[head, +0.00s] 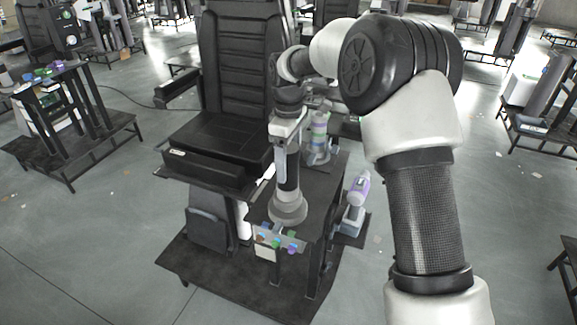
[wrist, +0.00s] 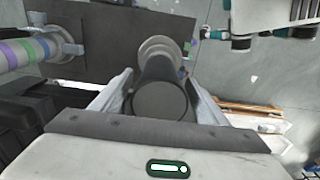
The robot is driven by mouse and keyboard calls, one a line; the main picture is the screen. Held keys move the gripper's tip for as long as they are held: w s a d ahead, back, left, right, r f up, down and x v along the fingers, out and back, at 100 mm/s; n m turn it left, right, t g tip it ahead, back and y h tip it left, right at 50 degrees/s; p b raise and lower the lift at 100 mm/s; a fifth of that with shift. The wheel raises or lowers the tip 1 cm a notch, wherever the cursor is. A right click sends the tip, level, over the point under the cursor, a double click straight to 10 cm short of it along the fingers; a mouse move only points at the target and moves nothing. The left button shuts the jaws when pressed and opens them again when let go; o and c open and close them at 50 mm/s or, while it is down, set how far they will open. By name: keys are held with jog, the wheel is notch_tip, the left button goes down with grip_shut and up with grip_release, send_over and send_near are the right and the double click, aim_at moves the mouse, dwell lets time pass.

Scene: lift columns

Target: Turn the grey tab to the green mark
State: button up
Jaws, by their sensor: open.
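A dark lift column (head: 290,172) with a wide grey round base (head: 288,209) stands on a small black table. My gripper (head: 283,165) is at the column's upper part, pointing down. In the wrist view, its two pale fingers (wrist: 160,95) are spread on either side of the column's dark round top (wrist: 160,101); I cannot tell whether they touch it. The grey base also shows beyond the column in that view (wrist: 160,49). I cannot make out the grey tab.
A black seat (head: 228,143) stands close on the left. A purple and white tool (head: 355,192) stands to the right of the table. The floor in front (head: 120,255) is clear.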

jog(key=shift+f, duration=0.9)
jog(key=shift+c, duration=0.5)
jog(key=c, duration=1.4)
jog(key=shift+r+n, duration=0.1)
jog(key=shift+n, duration=0.3)
jog(key=shift+n+p, duration=0.45)
jog(key=shift+n, duration=0.05)
jog(key=shift+w+n+p, duration=0.1)
jog(key=shift+n+p, duration=0.5)
jog(key=shift+n, duration=1.3)
